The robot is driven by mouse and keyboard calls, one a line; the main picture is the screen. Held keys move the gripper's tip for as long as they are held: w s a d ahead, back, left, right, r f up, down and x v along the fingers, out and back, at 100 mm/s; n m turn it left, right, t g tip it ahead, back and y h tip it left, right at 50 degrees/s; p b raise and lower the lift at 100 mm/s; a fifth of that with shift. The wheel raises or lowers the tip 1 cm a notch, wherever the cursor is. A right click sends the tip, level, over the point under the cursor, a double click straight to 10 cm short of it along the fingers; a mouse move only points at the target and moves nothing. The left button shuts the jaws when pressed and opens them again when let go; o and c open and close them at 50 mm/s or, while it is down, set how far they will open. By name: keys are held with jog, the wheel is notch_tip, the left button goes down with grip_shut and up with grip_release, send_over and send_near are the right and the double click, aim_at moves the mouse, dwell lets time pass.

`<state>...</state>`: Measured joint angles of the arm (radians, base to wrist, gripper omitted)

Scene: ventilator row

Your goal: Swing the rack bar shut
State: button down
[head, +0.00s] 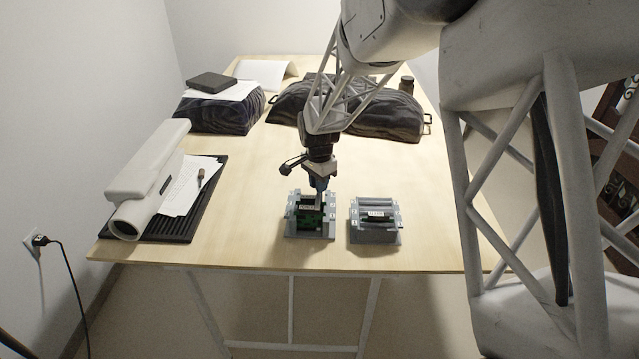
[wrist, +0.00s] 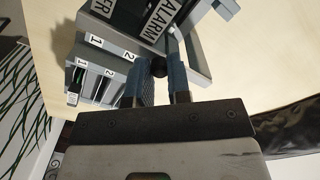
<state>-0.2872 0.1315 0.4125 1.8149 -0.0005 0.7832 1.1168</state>
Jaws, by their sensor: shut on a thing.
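Two small grey racks stand side by side near the table's front edge in the head view. The left rack (head: 330,232) has a green board inside and a labelled plate; the right rack (head: 375,237) has a labelled bar-like piece across its top. My gripper (head: 319,188) points down over the left rack. In the wrist view its blue fingertips (wrist: 159,75) are closed about a small dark knob (wrist: 158,66), beside plates lettered "ALARM" and "ER". What the knob is fixed to, and the bar's angle, are hidden by the fingers and plates.
Slots numbered 1 and 2 (wrist: 104,67) lie left of the fingers. A white cylindrical device (head: 147,180) and papers (head: 187,187) on a black mat are at left. Dark draped shapes (head: 385,115) lie at the back. The table between is clear.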

jog(key=c, duration=1.1)
grip_release()
jog(key=shift+o, duration=0.2)
jog(key=shift+r, duration=3.95)
